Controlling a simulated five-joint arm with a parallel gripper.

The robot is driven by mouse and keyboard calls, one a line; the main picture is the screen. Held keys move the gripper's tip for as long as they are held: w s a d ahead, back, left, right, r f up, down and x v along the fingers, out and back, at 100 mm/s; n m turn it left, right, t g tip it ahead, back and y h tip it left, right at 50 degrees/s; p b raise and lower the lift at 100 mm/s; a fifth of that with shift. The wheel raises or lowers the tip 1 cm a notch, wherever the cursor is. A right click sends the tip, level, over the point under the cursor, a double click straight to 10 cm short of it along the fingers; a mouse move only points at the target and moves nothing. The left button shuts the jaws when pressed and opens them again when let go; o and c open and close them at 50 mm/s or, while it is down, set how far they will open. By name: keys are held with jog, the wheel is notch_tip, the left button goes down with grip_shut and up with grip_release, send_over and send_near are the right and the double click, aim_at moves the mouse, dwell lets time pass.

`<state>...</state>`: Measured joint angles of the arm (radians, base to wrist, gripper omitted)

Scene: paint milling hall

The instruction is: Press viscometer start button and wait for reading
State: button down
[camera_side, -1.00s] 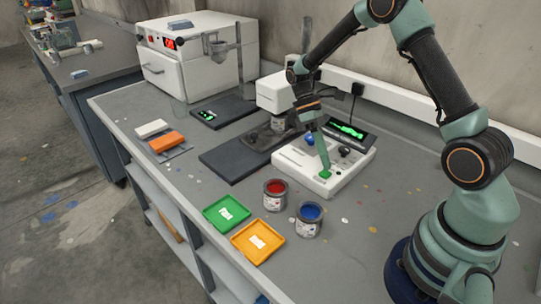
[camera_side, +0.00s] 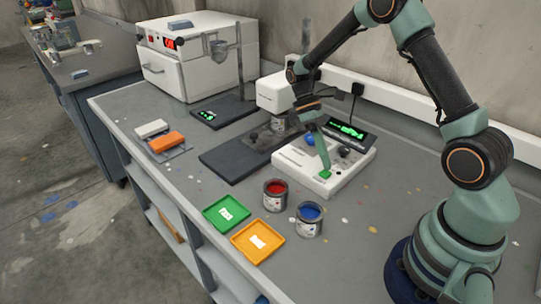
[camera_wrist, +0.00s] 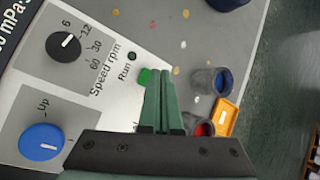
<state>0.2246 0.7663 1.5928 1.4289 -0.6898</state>
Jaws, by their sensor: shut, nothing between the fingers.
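The viscometer's white control box (camera_side: 345,172) stands on the bench, with a dark display (camera_side: 344,132) behind it. The display shows green characters too small to read. Its green button (camera_side: 325,174) sits near the front corner; in the wrist view the green button (camera_wrist: 145,76) shows beside the word "Run", partly covered by my fingers. My gripper (camera_side: 327,166) is shut and empty, tips pointing down at the button. In the wrist view my gripper (camera_wrist: 159,72) overlaps the button's right edge. I cannot tell whether the button is pressed in. The viscometer head (camera_side: 273,92) stands behind left.
A black speed knob (camera_wrist: 64,46) and a blue knob (camera_wrist: 41,142) are on the panel. A red paint can (camera_side: 275,196) and a blue paint can (camera_side: 309,219) stand in front. Green (camera_side: 213,225) and orange (camera_side: 246,253) trays lie near the bench edge. Bench right of the box is clear.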

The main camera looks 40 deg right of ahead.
aim_at(322, 171)
jog(key=shift+f, duration=0.1)
jog(key=shift+a+f, duration=0.1)
jog(key=shift+f, duration=0.25)
jog(key=shift+f, duration=0.45)
dwell(0.8)
jog(key=shift+r, duration=0.9)
jog(key=shift+r, duration=2.5)
